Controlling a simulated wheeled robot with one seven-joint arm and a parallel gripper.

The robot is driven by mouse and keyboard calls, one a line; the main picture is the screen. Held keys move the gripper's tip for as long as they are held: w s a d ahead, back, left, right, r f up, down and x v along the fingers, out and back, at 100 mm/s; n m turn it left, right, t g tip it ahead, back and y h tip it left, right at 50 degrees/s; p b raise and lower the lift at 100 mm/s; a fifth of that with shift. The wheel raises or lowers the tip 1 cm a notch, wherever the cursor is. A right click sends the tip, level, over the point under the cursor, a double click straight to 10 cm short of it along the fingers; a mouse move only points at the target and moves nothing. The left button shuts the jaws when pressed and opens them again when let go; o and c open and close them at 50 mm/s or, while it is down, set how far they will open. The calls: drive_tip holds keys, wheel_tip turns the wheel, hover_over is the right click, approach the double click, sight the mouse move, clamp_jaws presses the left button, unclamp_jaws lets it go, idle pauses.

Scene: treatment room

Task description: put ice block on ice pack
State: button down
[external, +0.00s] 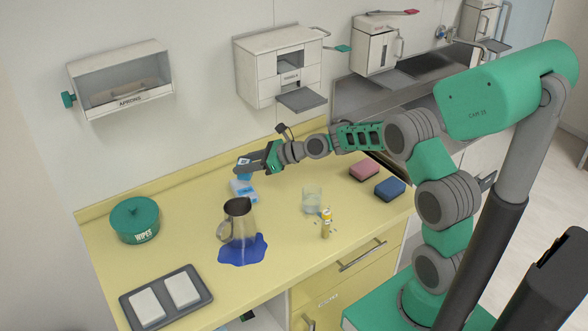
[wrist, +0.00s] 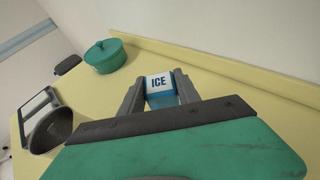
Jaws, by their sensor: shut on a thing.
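The ice block (wrist: 158,81), a small block with a white face marked ICE and blue below, sits between the two fingers of my gripper (wrist: 160,92) in the wrist view. In the external view my gripper (external: 250,164) is shut on the ice block (external: 243,162) and holds it above the back of the yellow counter. A light blue and white item (external: 243,190), which looks like the ice pack, lies on the counter just below my gripper. It is small, and I cannot read any marking on it. The gap between block and pack is hard to judge.
A glass (external: 312,201) and a small yellow bottle (external: 326,226) are to the right, with pink (external: 364,172) and blue (external: 390,189) sponges beyond. A green wipes pot (external: 135,218) and a dark tray (external: 167,312) are left.

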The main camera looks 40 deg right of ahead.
sight(242, 175)
drive_tip(key=shift+w+a+f, duration=0.15)
drive_tip(key=shift+w+f, duration=0.65)
drive_tip(key=shift+f, duration=0.05)
drive_tip(key=shift+w+f+p, duration=0.1)
drive_tip(key=shift+f+p, duration=0.4)
drive_tip(key=shift+f, duration=1.15)
drive_tip(key=shift+f, duration=0.1)
drive_tip(key=c, duration=0.9)
unclamp_jaws()
drive_tip(key=shift+f, duration=0.1)
